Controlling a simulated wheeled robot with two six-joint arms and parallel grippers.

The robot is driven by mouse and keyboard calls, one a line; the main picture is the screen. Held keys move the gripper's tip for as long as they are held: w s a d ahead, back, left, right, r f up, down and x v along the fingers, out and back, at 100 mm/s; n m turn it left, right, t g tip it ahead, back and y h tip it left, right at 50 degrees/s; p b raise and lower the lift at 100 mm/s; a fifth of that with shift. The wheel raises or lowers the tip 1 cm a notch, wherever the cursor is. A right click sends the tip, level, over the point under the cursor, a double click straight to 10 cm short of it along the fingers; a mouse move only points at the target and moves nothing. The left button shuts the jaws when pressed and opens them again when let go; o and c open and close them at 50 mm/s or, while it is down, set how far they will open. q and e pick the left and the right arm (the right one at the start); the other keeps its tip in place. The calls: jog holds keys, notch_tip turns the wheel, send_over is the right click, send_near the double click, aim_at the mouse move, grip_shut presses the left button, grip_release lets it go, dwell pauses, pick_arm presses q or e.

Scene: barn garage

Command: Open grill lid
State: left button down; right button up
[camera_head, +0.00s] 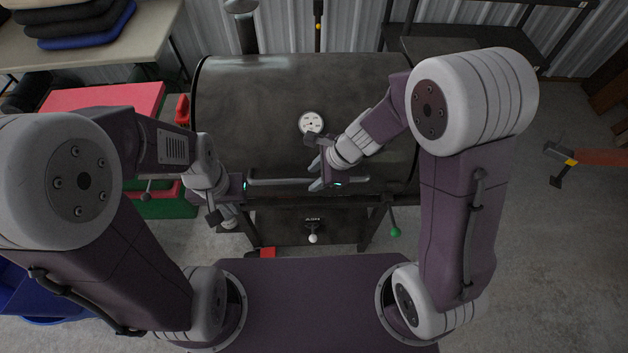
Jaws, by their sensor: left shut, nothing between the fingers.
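The black barrel grill (260,110) stands in front of me with its lid down, and a round white gauge (311,122) is on the lid. The lid's long grey handle (285,182) runs across the lower front. My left gripper (246,187) is at the handle's left end, shut and empty; its fingertips are hard to make out and I cannot tell whether it touches the handle. My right gripper (316,175) is at the right part of the handle, with its two fingers apart, one above the other. Its own wrist and hand hide part of the handle there.
A red and green box (105,98) stands left of the grill. A table (150,35) with folded cloths is at the back left, and a dark shelf (500,40) at the back right. A blue bin (30,295) is at lower left. The floor at right is mostly clear.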

jog(key=shift+w+a+f, duration=0.1)
jog(key=shift+w+f, duration=0.2)
jog(key=shift+f, duration=0.35)
jog(key=shift+s+r, duration=0.1)
jog(key=shift+c, duration=1.2)
grip_shut()
